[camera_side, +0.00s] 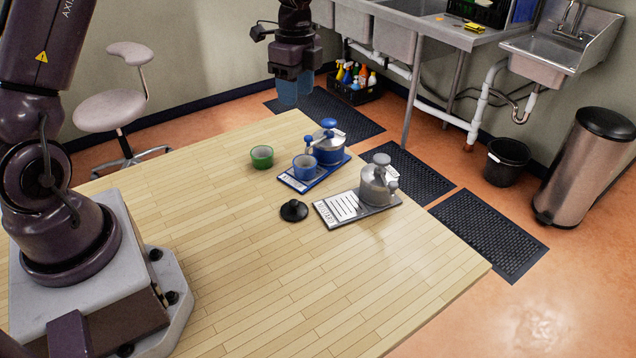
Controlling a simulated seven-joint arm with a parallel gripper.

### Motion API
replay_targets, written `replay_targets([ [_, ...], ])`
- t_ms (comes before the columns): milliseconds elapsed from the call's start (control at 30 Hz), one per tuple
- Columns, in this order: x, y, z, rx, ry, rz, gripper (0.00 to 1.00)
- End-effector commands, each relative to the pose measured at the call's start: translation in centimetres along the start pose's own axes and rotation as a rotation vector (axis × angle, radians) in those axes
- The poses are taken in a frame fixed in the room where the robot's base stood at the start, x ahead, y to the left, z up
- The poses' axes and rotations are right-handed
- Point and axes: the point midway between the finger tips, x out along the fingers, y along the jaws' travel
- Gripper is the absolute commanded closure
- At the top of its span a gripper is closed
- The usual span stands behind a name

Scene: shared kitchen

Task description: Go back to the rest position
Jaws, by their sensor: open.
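My gripper (288,94) hangs in the air over the far edge of the wooden table (215,225), above and behind the objects there. Its bluish fingers point down, and nothing shows between them. My arm's base stands at the table's left side.
A green cup (262,157) stands alone. A grey tray (330,217) holds a grey pot (378,184). A black lid (293,211) lies beside it. The front of the table is clear.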

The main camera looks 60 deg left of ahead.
Motion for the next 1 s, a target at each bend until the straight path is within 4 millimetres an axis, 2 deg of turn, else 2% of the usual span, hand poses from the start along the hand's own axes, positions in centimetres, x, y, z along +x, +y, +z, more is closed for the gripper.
replay_targets([
  [100, -2.5, 3.8, -0.3, -0.295, -0.027, -0.038, 0.54],
  [300, -6.6, 10.9, -0.4, -0.759, 0.002, -0.144, 0.54],
  [500, -9.3, 17.8, -0.1, -1.085, 0.135, -0.230, 0.54],
  [600, -10.1, 20.9, 0.0, -1.175, 0.227, -0.253, 0.54],
  [733, -10.8, 23.8, 0.1, -1.184, 0.336, -0.272, 0.54],
  [833, -11.4, 25.2, 0.0, -1.154, 0.399, -0.289, 0.54],
  [1000, -12.7, 25.9, -0.4, -1.111, 0.465, -0.317, 0.54],
])
